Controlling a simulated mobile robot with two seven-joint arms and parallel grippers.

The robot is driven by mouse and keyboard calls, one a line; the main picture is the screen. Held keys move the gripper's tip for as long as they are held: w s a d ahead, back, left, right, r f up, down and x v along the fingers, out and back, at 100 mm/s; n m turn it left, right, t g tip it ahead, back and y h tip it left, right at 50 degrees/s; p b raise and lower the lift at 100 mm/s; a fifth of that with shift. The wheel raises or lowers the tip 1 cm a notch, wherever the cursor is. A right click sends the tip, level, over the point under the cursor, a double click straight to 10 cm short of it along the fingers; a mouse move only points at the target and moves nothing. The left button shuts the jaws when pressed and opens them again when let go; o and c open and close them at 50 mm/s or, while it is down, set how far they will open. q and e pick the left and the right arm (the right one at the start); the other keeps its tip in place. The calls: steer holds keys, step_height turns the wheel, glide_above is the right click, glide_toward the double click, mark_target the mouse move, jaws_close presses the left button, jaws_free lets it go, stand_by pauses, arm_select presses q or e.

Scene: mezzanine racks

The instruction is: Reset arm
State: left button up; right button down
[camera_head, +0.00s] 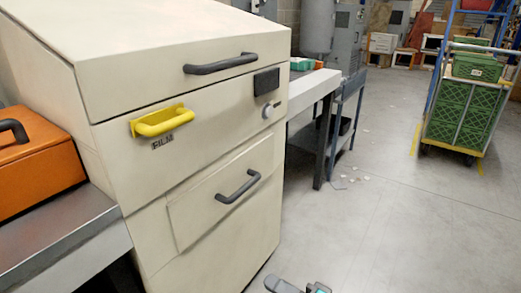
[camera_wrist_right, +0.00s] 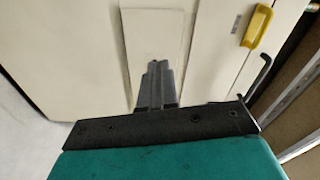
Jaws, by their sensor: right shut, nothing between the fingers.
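My right gripper (camera_head: 284,285) shows only partly at the bottom edge of the head view, low in front of a cream cabinet (camera_head: 240,215). In the right wrist view, its dark fingers (camera_wrist_right: 157,70) are together with nothing between them. They point towards the cabinet's pale front (camera_wrist_right: 85,50), and I cannot tell the exact gap. My left gripper is in neither view.
The cabinet has a yellow handle (camera_head: 163,121) and dark handles (camera_head: 238,187). An orange box (camera_head: 35,165) sits on a metal bench (camera_head: 60,235) at left. A cart with green crates (camera_head: 465,105) stands at far right. Grey floor (camera_head: 375,225) is open between.

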steer(key=s+r+n+t+h+p, duration=0.2)
steer(key=s+r+n+h+p, duration=0.15)
steer(key=p, duration=0.25)
arm_select(q)
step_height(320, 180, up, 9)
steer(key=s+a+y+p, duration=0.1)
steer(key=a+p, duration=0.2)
steer(key=p, duration=0.2)
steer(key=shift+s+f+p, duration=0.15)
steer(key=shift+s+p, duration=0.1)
steer(key=shift+p, duration=0.05)
arm_select(e)
steer(key=s+d+f+n+g+h, duration=0.1)
steer(key=s+d+n+h, duration=0.1)
steer(key=s+d+h, duration=0.2)
steer(key=s+d+f+n+g+h, duration=0.1)
steer(key=d+h, duration=0.4)
steer(key=d, duration=0.5)
steer(key=s+n, duration=0.1)
steer(key=s, duration=0.1)
steer(key=shift+s, duration=0.4)
